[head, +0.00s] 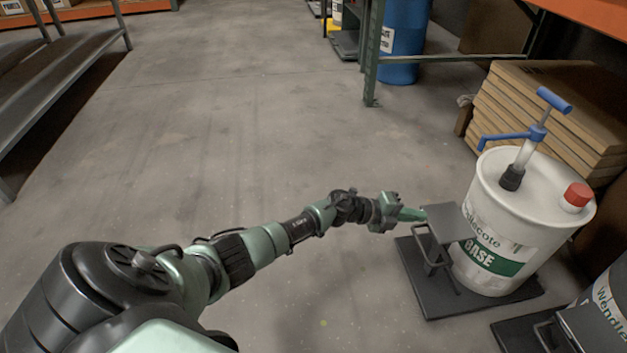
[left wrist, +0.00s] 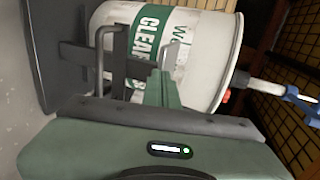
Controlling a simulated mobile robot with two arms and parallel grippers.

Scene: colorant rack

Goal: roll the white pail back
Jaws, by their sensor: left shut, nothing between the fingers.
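The white pail (head: 535,215) stands upright at the right, with a green-banded label, a blue-handled pump and a red cap. It rests on a low black platform (head: 425,292) with a raised dark plate and a bar handle (head: 428,258) at its left side. My left gripper (head: 416,214) is shut and empty, its tip at the raised plate beside the pail. In the left wrist view the pail (left wrist: 205,60) and the handle (left wrist: 102,60) lie just past my closed green fingers (left wrist: 160,88). I cannot tell whether the fingers touch the handle. My right gripper is out of view.
Flat boxes (head: 560,105) are stacked behind the pail under an orange-beamed rack. A green rack post (head: 372,60) and a blue drum (head: 402,40) stand farther back. Another pail (head: 608,300) is at the lower right. The floor at the left and middle is clear, up to a grey shelf (head: 55,75).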

